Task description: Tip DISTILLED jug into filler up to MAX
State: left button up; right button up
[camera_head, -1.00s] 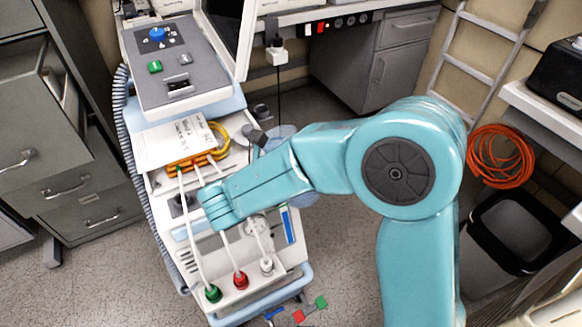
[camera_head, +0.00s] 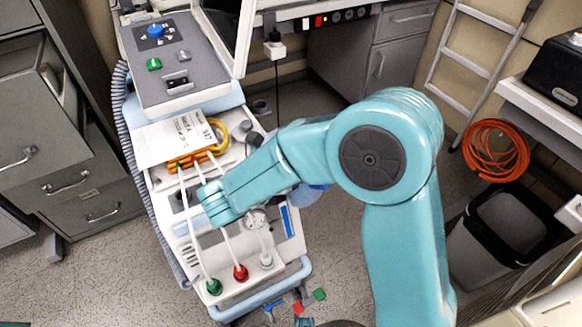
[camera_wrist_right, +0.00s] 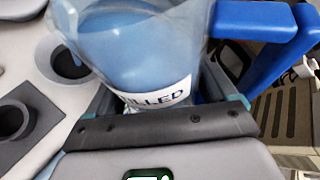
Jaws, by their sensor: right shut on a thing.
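The DISTILLED jug (camera_wrist_right: 130,50) fills the middle of the right wrist view. It is clear with bluish contents, a blue handle (camera_wrist_right: 262,22) and a white label reading "ILLED". My right gripper (camera_wrist_right: 165,104) is shut on it, one finger on each side. A round opening (camera_wrist_right: 70,62), which may be the filler, lies left of the jug on a pale surface; its MAX mark cannot be made out. In the head view my right arm reaches over the machine (camera_head: 240,285) and hides the gripper and most of the jug. My left gripper is not in view.
A dark round cup (camera_wrist_right: 14,118) sits left of the gripper. White tubes run to green (camera_head: 214,287) and red (camera_head: 240,272) connectors on the machine's front. Drawers (camera_head: 85,190) stand at left, a bin (camera_head: 495,245) at right.

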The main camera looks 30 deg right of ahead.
jog(key=shift+s+d+f+n+g+p, duration=0.1)
jog(key=shift+s+n+g+p, duration=0.25)
jog(key=shift+p, duration=0.8)
jog(key=shift+n+g+h+p, duration=0.3)
jog(key=shift+n+g+p, duration=0.15)
jog(key=shift+p, duration=0.6)
dwell(0.5)
jog(key=shift+s+r+n+g+p, duration=0.1)
jog(key=shift+r+n+g+p, duration=0.4)
jog(key=shift+p, duration=0.8)
jog(key=shift+r+n+g+h+p, duration=0.6)
jog(key=shift+r+p, duration=0.7)
jog(key=shift+p, duration=1)
dwell(0.7)
